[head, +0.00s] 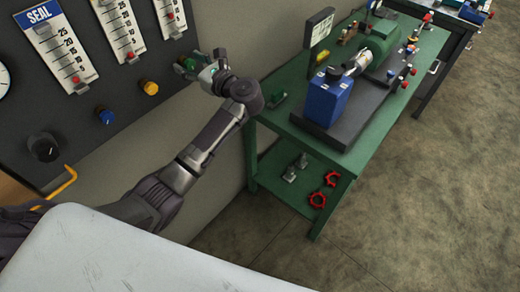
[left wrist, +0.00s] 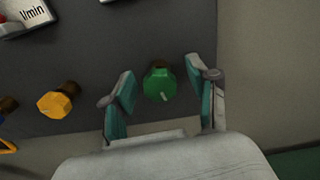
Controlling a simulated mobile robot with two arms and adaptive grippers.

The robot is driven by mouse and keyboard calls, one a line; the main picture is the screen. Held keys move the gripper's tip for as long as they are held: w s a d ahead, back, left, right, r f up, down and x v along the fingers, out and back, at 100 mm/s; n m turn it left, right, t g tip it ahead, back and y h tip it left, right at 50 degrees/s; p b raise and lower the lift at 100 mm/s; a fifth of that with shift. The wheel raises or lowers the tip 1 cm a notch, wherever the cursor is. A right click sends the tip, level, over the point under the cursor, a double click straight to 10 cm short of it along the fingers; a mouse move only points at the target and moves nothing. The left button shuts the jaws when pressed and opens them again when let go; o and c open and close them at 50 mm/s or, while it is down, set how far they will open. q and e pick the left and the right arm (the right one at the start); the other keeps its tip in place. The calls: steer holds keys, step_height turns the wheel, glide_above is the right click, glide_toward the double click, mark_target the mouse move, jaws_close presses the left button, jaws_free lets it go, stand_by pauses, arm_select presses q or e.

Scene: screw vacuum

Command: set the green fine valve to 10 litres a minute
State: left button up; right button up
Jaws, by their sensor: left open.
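The green fine valve (left wrist: 159,84) is a faceted green knob on the dark panel, with a pale mark low on its face. In the left wrist view it sits between the two teal finger pads of my left gripper (left wrist: 161,95), which is open, with a gap visible on each side. In the head view my left gripper (head: 205,70) is at the panel's right edge and partly covers the green knob (head: 187,64). The scale gauge (head: 170,17) nearest it is cut off at the top, and its reading cannot be made out. My right gripper is not in view.
A yellow knob (left wrist: 56,104) is left of the green one. A blue knob (head: 105,115), a black knob (head: 43,148) and other scale gauges (head: 58,47) share the panel. A green bench (head: 275,117) with a blue box (head: 328,97) stands to the right.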

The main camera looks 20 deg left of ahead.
arm_select(q)
steer(key=shift+s+d+f+b, duration=0.2)
steer(key=shift+s+d+b, duration=0.1)
steer(key=shift+d+b, duration=0.25)
steer(key=shift+s+d+f+b, duration=0.15)
steer(key=shift+s+d+b, duration=0.1)
steer(key=shift+d+b, duration=0.25)
steer(key=b+v, duration=0.5)
steer(key=v, duration=0.6)
steer(key=d+f+m+t+h, duration=0.3)
steer(key=f+m+t+h, duration=0.1)
steer(key=f+m, duration=0.6)
steer(key=w+d+f+m+t+h, duration=0.1)
steer(key=f+m+t+h, duration=0.3)
steer(key=f+m, duration=0.6)
steer(key=w+d+f+m+t+h, duration=0.1)
steer(key=d+f+m+t+h, duration=0.3)
steer(key=f+m, duration=0.6)
steer(key=shift+d+m+h+b, duration=0.35)
steer(key=shift+m+h, duration=0.45)
steer(key=shift+m, duration=1.2)
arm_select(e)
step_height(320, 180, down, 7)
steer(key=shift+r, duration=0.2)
arm_select(q)
steer(key=shift+s, duration=0.1)
